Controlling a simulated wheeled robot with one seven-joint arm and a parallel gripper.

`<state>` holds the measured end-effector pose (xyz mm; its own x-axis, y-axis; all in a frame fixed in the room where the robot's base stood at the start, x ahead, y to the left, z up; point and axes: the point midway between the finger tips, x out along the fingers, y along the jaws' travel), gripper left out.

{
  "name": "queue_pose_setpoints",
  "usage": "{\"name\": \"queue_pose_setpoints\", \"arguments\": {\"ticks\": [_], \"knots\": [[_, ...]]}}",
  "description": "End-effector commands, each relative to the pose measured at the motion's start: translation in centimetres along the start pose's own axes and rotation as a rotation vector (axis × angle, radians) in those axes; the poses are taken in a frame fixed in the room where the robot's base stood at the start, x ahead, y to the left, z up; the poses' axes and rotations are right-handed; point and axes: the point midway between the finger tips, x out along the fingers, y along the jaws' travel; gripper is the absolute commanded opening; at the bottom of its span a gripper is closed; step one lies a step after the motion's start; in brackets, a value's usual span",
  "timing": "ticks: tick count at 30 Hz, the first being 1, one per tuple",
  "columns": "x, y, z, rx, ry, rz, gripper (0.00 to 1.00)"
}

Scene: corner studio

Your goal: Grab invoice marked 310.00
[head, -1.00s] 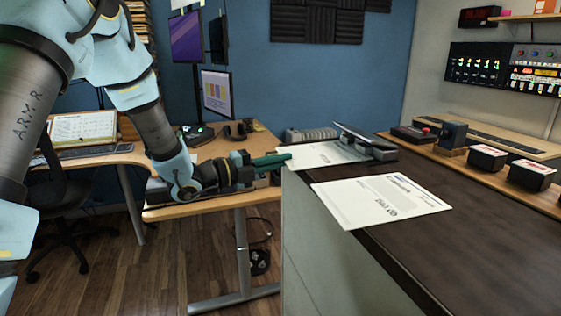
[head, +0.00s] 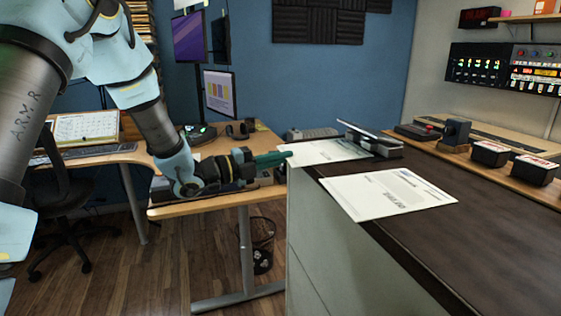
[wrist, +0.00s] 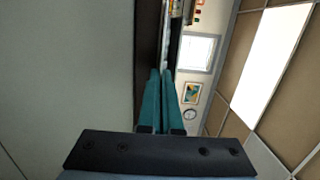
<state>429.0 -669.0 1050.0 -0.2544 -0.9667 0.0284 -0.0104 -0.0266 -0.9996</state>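Two white printed sheets lie on the dark counter. The near sheet (head: 388,192) lies flat by the counter's left edge, with its bold print upside down to me. The far sheet (head: 328,151) lies behind it, its right part at a tilted metal-like stand (head: 370,140). I cannot read an amount on either. My gripper (head: 286,155) points right, its green fingertips at the left end of the far sheet. In the wrist view the fingers (wrist: 161,72) are very close together. I cannot tell whether paper is between them.
The counter (head: 450,240) has a pale side panel (head: 330,250) facing me. Black boxes (head: 490,153) stand on a wooden strip at right. A wooden desk (head: 225,200) is below my gripper. A chair (head: 65,205) and a bin (head: 262,255) stand on the floor.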

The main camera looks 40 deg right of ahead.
Motion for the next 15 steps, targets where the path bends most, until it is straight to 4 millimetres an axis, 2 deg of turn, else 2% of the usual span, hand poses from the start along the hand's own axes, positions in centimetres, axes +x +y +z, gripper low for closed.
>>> {"name": "queue_pose_setpoints", "arguments": {"ticks": [11,15], "knots": [[0.25,-0.04,0.13,0.000,0.000,-0.001,0.00],[0.25,-0.04,0.13,0.000,0.000,-0.001,0.16]]}}
